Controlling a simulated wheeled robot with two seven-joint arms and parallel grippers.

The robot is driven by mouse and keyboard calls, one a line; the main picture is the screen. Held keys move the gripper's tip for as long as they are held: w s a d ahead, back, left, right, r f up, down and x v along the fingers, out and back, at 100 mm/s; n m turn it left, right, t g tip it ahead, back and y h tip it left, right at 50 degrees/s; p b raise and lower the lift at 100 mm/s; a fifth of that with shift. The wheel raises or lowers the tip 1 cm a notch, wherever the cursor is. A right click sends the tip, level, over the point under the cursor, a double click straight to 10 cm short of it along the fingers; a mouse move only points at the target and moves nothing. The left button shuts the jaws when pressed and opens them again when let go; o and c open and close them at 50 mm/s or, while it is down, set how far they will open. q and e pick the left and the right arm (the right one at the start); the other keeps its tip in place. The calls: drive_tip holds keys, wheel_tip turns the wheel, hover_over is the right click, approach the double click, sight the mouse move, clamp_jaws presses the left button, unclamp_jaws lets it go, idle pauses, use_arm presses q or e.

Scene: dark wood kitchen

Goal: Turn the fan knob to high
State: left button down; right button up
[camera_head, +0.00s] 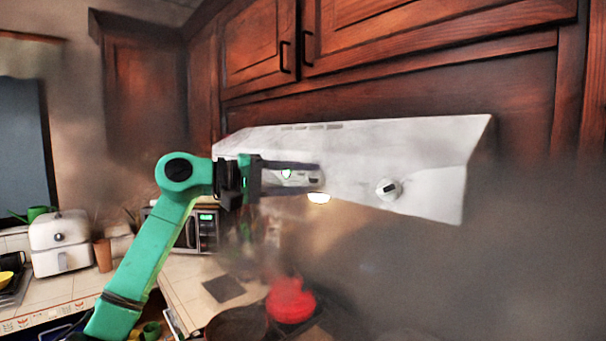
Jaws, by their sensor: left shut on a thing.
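A white range hood (420,150) hangs under the dark wood cabinets. A round white knob (388,189) with a dark mark sits on the right part of its front face. My left gripper (316,179) reaches in from the left at the left part of the hood front. Its two dark fingers lie one above the other, shut on a small whitish control, likely a knob (299,177), mostly hidden between them. I cannot read any setting on either control. My right gripper is not in view.
A bright hood lamp (318,198) glows just below the fingers. Below stand a red kettle (290,300) and a dark pan (237,325) on the stove. A microwave (205,230) and a white air fryer (60,242) stand on the left counter.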

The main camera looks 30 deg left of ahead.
use_arm(q)
drive_tip(key=shift+f, duration=0.1)
idle(0.4)
drive_tip(key=shift+c, duration=2.2)
unclamp_jaws()
drive_tip(key=shift+s+a, duration=0.2)
drive_tip(key=shift+s, duration=0.05)
drive_tip(key=b+v, duration=0.4)
drive_tip(key=v, duration=1)
drive_tip(key=shift+w, duration=0.1)
